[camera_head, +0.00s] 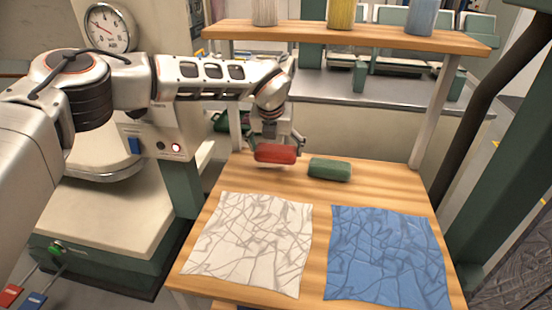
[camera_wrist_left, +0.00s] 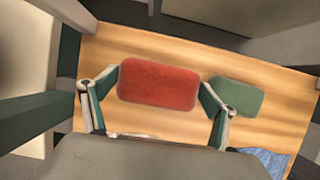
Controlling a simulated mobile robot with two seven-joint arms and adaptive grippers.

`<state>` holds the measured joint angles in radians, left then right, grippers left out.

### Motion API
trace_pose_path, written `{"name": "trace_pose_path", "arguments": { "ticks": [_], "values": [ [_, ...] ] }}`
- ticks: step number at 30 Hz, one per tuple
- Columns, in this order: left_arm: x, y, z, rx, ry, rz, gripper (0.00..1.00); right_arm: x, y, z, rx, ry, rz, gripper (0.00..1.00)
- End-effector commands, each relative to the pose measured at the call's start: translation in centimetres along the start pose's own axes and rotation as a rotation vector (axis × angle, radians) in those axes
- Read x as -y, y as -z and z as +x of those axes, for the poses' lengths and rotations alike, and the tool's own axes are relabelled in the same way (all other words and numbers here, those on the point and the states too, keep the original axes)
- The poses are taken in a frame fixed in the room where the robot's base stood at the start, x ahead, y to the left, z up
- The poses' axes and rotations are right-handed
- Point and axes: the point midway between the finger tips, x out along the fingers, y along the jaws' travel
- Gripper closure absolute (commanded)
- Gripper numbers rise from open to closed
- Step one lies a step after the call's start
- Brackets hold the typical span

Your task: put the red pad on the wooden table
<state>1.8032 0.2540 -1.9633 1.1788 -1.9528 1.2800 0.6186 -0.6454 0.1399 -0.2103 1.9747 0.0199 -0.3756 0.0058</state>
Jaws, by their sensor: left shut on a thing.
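The red pad (camera_head: 275,153) is a small rounded block at the back left of the wooden table (camera_head: 325,197). My left gripper (camera_head: 277,150) points down and is shut on it. In the left wrist view the red pad (camera_wrist_left: 158,83) sits between the two fingers of the left gripper (camera_wrist_left: 160,88), over the wooden table top (camera_wrist_left: 125,45). I cannot tell whether the pad's underside touches the table. My right gripper is not in view.
A green pad (camera_head: 330,169) lies just right of the red pad. A white cloth (camera_head: 250,243) and a blue cloth (camera_head: 388,257) cover much of the table's front. A wooden shelf (camera_head: 385,37) with thread spools stands above the back. A press with a gauge (camera_head: 108,28) is at left.

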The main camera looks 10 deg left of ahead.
Motion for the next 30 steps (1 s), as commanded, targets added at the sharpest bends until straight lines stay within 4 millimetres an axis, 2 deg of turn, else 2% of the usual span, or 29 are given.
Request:
{"name": "trace_pose_path", "arguments": {
  "ticks": [9,18,19,20,21,30],
  "values": [
    [0.1,1.3,3.1,-0.001,0.001,0.001,0.39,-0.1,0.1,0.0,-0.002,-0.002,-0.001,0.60],
    [0.0,1.4,3.3,0.000,0.000,0.000,0.39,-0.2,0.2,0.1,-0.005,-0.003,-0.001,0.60],
    [0.0,1.4,3.4,-0.001,0.000,0.000,0.11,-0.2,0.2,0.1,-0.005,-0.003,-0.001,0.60],
    [0.0,1.4,3.4,-0.001,0.000,0.000,0.03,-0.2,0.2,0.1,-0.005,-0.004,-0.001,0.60],
    [0.0,1.4,3.3,-0.001,0.000,0.000,0.00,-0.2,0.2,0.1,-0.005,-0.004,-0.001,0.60],
    [0.0,1.3,3.2,0.000,0.000,0.000,0.00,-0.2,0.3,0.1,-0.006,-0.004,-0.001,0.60]
  ]
}}
